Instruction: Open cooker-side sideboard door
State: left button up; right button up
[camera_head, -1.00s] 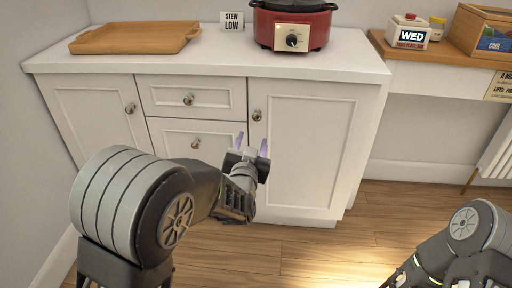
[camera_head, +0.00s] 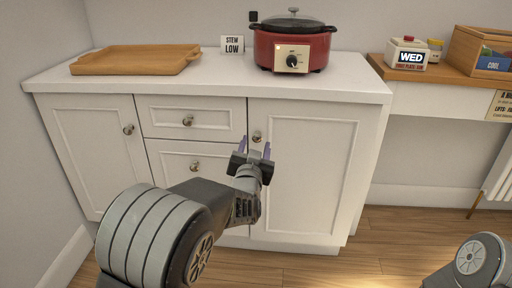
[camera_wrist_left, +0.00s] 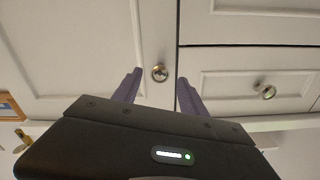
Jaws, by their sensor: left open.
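The white sideboard (camera_head: 228,84) stands against the wall. Its cooker-side door (camera_head: 305,165) on the right is shut, with a round metal knob (camera_head: 257,137) near its upper left corner. My left gripper (camera_head: 256,148) is open in front of this door, its two purple fingers pointing at the knob. In the left wrist view the same knob (camera_wrist_left: 160,73) shows between and beyond the open fingertips (camera_wrist_left: 157,80), with nothing held. Whether the fingertips stand level with the knob is hard to tell. My right gripper is out of view; only a part of my right arm shows at lower right.
Drawers with knobs (camera_head: 188,120) and a left door (camera_head: 88,150) adjoin. A wooden shelf (camera_head: 440,73) is at right. The floor (camera_head: 380,235) is clear.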

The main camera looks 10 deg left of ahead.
pick_arm(q)
jog(key=shift+w, duration=1)
jog(key=shift+c, duration=0.3)
grip_shut()
dwell(0.4)
